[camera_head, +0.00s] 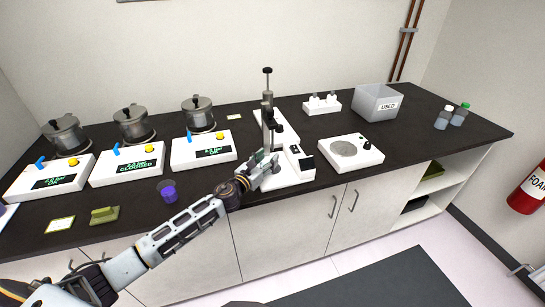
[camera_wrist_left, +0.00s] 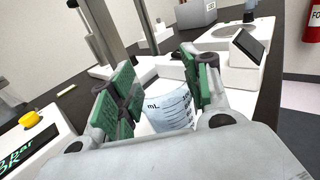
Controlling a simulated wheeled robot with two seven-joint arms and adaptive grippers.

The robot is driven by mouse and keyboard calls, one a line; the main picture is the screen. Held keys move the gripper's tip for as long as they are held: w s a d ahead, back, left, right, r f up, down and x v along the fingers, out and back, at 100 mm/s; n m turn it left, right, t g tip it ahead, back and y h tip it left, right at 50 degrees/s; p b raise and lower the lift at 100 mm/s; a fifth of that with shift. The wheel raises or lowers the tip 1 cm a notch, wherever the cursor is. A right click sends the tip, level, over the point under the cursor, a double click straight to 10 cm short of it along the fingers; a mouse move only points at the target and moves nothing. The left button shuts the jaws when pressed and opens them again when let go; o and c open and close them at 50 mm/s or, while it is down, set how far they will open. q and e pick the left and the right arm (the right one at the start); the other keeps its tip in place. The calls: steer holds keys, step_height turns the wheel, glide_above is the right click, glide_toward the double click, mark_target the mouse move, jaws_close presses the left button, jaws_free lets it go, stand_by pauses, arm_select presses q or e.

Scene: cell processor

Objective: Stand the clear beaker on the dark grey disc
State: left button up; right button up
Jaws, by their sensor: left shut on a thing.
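My left gripper (camera_head: 262,165) is shut on the clear beaker (camera_wrist_left: 170,112), which has blue volume marks and "mL" on its wall. In the left wrist view the beaker sits between the green finger pads of the left gripper (camera_wrist_left: 160,95). I cannot tell whether the beaker touches the base. A round grey disc (camera_head: 344,147) lies bare on a white box with a dark knob, to the right. My right gripper is out of view.
Several metal pots (camera_head: 133,124) and white display boxes (camera_head: 203,150) stand at the left. A purple-topped container (camera_head: 168,192) is near the front edge. A grey "USED" bin (camera_head: 377,102) and bottles (camera_head: 443,118) are at the right. Dark counter is free right of the disc's box.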

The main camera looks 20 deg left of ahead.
mark_target(270, 158)
arm_select(q)
steer(key=shift+w, duration=0.1)
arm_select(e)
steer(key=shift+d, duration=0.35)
arm_select(q)
steer(key=shift+w+d+r, duration=0.15)
steer(key=shift+w+d, duration=0.05)
steer(key=shift+w, duration=0.45)
steer(key=shift+x, duration=1.25)
steer(key=shift+f, duration=0.85)
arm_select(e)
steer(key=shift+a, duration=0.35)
arm_select(q)
steer(key=shift+f, duration=0.1)
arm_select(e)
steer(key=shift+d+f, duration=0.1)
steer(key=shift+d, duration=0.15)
arm_select(q)
steer(key=o, duration=1.4)
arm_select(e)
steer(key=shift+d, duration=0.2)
